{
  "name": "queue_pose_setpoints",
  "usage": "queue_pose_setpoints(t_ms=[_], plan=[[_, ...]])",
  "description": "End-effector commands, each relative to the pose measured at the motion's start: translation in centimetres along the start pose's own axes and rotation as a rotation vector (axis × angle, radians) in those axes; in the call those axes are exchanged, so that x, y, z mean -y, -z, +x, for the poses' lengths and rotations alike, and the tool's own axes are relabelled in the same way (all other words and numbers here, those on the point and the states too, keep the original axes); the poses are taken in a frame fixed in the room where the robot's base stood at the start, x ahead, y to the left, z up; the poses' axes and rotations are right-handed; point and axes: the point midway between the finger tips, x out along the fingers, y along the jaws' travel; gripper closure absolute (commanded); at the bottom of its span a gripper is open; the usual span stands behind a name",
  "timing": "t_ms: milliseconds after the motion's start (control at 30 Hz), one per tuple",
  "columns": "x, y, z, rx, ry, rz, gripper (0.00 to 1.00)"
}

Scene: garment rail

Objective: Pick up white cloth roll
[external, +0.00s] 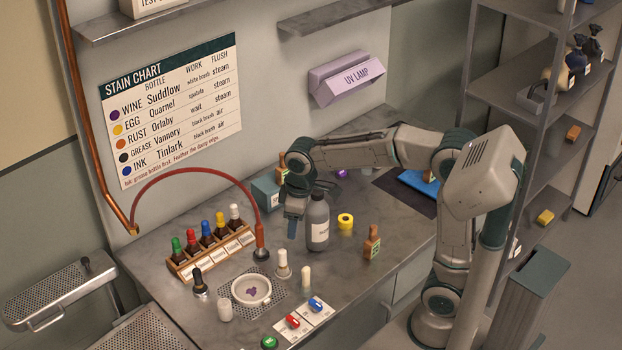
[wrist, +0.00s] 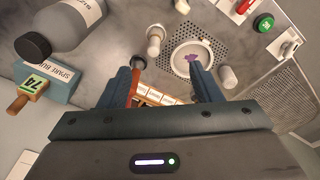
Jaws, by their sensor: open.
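A short white roll (external: 225,309) stands on the bench just left of the round white dish (external: 267,299). It also shows in the wrist view (wrist: 228,77), to the right of the dish and beyond the right finger. A second, slimmer pale cylinder (external: 306,277) stands right of the dish; I cannot tell for certain which is the cloth roll. My gripper (external: 292,226) points down above the bench, beside the grey bottle (external: 317,222). In the wrist view my gripper (wrist: 163,75) has its fingers apart, with nothing held between them.
A rack of colour-capped bottles (external: 211,247) stands behind the dish. A red hose (external: 195,173) arches over the rack.

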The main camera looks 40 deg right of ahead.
Motion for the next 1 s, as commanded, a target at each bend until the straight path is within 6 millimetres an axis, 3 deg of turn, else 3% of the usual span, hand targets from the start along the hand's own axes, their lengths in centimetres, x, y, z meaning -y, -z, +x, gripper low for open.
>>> queue_pose_setpoints(t_ms=[33,200,433,633,767,1000], plan=[[1.3,2.2,0.5,0.013,0.010,-0.065,0.42],[6.1,8.4,2.3,0.047,0.037,-0.272,0.42],[13.1,14.0,5.2,0.082,0.071,-0.500,0.42],[16.0,15.7,6.5,0.096,0.083,-0.586,0.42],[16.3,15.6,7.9,0.100,0.085,-0.594,0.42],[16.5,14.9,12.5,0.102,0.085,-0.592,0.42]])
